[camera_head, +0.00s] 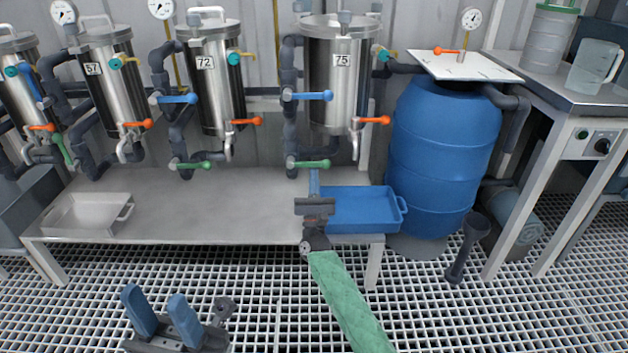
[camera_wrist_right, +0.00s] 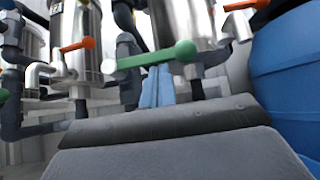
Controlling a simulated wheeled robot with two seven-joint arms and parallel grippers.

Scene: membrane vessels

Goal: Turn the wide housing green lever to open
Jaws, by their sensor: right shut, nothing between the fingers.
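The wide housing (camera_head: 330,85) is the steel vessel marked 75, the widest in the row. Its green lever (camera_head: 312,163) sits low on the pipe at its left and lies about level, pointing right. In the right wrist view the green lever (camera_wrist_right: 150,59) crosses just beyond my fingertips. My right gripper (camera_head: 314,177) is shut and empty, its blue fingers (camera_wrist_right: 158,86) pointing up just below the lever. Whether they touch it I cannot tell. My left gripper (camera_head: 160,312) is open and empty, low over the grating, far from the lever.
A blue lever (camera_head: 307,96) and an orange lever (camera_head: 372,120) are on the same housing. Vessel 72 (camera_head: 212,90) stands left with its own green lever (camera_head: 193,165). A blue tray (camera_head: 365,209) and blue barrel (camera_head: 442,150) are right. The bench middle (camera_head: 240,205) is clear.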

